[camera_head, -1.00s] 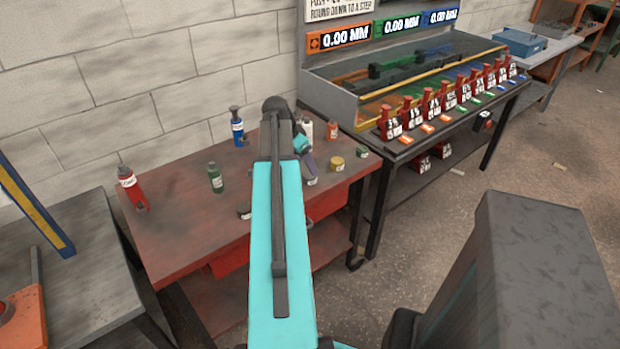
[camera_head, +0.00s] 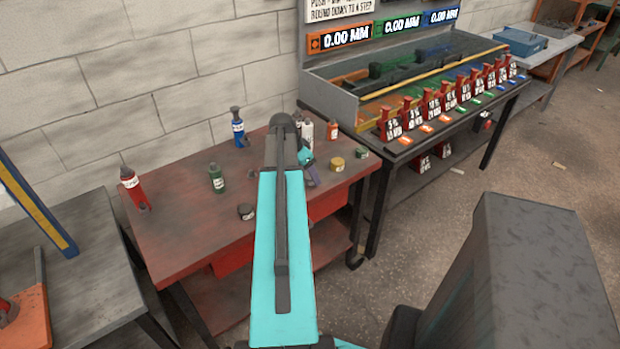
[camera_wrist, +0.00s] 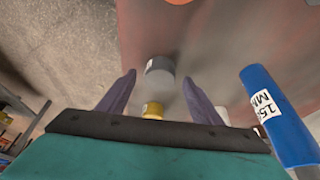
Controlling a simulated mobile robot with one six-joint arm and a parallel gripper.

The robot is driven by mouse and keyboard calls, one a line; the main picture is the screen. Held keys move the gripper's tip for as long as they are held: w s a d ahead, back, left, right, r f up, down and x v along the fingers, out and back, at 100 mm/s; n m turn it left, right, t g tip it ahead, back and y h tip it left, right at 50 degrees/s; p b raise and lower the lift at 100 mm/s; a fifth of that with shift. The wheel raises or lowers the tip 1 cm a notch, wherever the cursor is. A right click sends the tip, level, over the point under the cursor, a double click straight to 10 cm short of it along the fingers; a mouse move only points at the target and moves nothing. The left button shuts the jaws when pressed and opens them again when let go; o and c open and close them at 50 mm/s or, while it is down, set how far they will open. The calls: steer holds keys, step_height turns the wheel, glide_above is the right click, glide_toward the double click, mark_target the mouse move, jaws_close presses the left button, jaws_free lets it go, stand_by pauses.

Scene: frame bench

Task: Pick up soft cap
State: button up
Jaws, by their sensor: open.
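Three short round caps stand on the red bench: a dark grey one (camera_head: 246,211) near the front edge, a yellow one (camera_head: 337,165) and a green one (camera_head: 361,152) at the right. Their labels are too small to read, so I cannot tell which is the soft cap. My gripper (camera_head: 309,172) is mostly hidden behind my arm. In the wrist view my gripper (camera_wrist: 162,92) is open, its two purple-grey fingers apart with nothing held. The grey cap (camera_wrist: 160,70) shows beyond and between the fingers, and the yellow cap (camera_wrist: 152,110) shows lower between them.
A blue bottle (camera_wrist: 272,108) stands close to the right finger in the wrist view. Red (camera_head: 131,187), green (camera_head: 216,180), white (camera_head: 306,132) and orange (camera_head: 333,130) bottles stand around the bench (camera_head: 185,225). The bench's left middle is fairly clear.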

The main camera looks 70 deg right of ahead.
mark_target(308, 175)
stand_by(0.5)
steer(key=c, duration=1.2)
steer(key=shift+r, duration=0.1)
steer(key=shift+r+b, duration=0.6)
steer(key=shift+r, duration=0.95)
steer(key=a+b, duration=0.1)
steer(key=a, duration=0.3)
steer(key=a+b, duration=0.2)
steer(key=a, duration=0.3)
steer(key=a+r+b, duration=0.1)
steer(key=a, duration=0.3)
steer(key=shift+s+a+r, duration=0.1)
steer(key=shift+s+a, duration=0.15)
steer(key=shift+s, duration=0.05)
steer(key=a+b, duration=0.1)
steer(key=b, duration=0.4)
steer(key=shift+a+b, duration=0.2)
steer(key=shift+b, duration=0.85)
